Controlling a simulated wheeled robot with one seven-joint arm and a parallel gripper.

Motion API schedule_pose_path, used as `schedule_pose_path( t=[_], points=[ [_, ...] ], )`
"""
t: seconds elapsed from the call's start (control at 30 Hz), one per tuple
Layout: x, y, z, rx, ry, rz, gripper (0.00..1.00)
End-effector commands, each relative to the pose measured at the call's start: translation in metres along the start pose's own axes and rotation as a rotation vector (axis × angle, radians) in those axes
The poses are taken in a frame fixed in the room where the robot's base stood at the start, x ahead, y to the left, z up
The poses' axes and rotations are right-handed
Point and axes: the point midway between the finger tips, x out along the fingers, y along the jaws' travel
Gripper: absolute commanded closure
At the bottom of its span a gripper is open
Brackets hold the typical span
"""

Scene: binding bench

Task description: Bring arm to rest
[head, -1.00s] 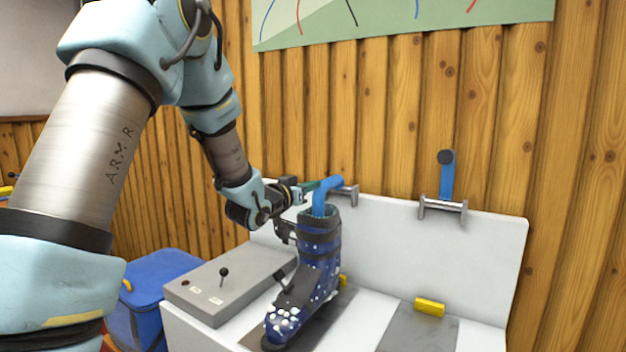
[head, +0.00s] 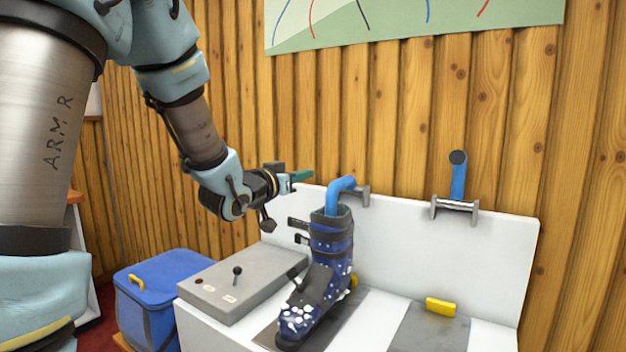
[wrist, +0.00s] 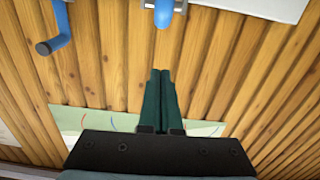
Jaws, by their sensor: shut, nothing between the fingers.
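My arm reaches in from the upper left in the head view. My gripper (head: 301,176) is shut and empty, with green fingers pointing right. It is up and to the left of the blue ski boot (head: 327,263), apart from it. In the wrist view the fingers of my gripper (wrist: 160,78) lie together, with wooden wall behind them. The boot stands upright on the white bench (head: 490,260), with a blue bent pipe (head: 342,187) in its top.
A grey control box (head: 235,283) with a small lever is left of the boot. A blue cooler bag (head: 165,285) stands further left. A second blue pipe (head: 458,178) rises from a bracket on the right. A yellow block (head: 440,306) lies on the bench. Wooden wall is behind.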

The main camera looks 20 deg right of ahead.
Motion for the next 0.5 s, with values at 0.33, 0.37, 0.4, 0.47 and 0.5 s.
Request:
schedule_pose_path(
  t=[0.33,0.37,0.4,0.47,0.5],
  points=[
    [-0.015,-0.007,0.003,0.0,-0.022,-0.024,1.0],
    [-0.018,-0.013,0.006,0.0,-0.04,-0.044,1.0],
    [-0.023,-0.024,0.011,-0.001,-0.073,-0.081,1.0],
    [-0.036,-0.045,0.024,-0.006,-0.143,-0.154,1.0],
    [-0.049,-0.063,0.035,-0.014,-0.205,-0.214,1.0]
  ],
)
